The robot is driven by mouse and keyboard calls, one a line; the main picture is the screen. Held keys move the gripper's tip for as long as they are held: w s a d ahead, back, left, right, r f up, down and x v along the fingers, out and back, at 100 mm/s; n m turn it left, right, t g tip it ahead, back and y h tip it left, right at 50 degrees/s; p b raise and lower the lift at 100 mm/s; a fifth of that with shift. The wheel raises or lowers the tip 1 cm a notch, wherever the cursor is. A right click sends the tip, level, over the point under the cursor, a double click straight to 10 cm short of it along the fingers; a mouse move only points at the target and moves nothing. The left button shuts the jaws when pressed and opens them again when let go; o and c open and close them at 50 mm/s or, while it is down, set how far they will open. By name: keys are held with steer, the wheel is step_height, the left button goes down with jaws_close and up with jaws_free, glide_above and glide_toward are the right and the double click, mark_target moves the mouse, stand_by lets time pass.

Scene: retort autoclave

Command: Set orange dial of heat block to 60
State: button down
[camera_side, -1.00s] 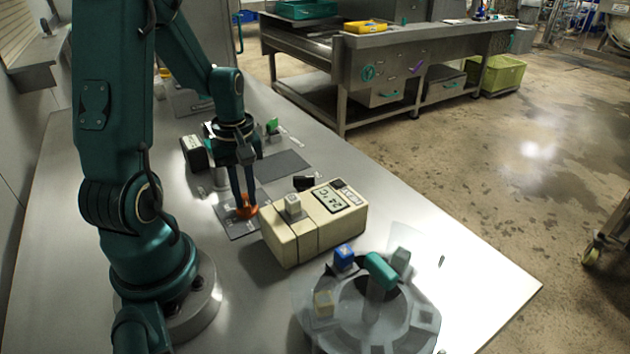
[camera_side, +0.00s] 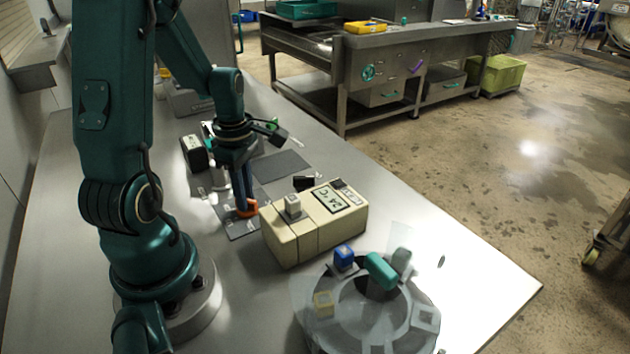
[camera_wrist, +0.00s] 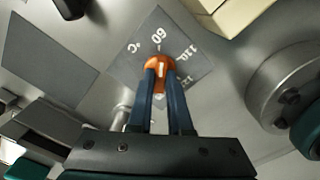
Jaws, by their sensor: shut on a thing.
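The orange dial (camera_side: 248,209) sits on a grey scale plate (camera_side: 236,226) on the steel bench. In the wrist view the dial (camera_wrist: 157,63) has a white pointer line on top, aimed roughly at the printed 60; 110 is printed to its right and °C to its left. My gripper (camera_side: 244,204) points down with its two blue fingers shut on the dial; they also show in the wrist view (camera_wrist: 160,75). The fingers hide part of the dial. The cream heat block (camera_side: 283,243) stands to the right of the plate, with a grey display on top.
A round grey rotor device (camera_side: 308,316) with several coloured caps stands at the front right. A dark flat pad (camera_side: 282,164) lies behind the dial. A black and white box (camera_side: 194,153) stands at the left.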

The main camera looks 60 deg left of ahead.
steer(key=shift+n, duration=0.6)
steer(key=c, duration=0.8)
jaws_free()
steer(key=shift+c, duration=0.2)
steer(key=shift+r, duration=2.6)
steer(key=shift+d, duration=0.1)
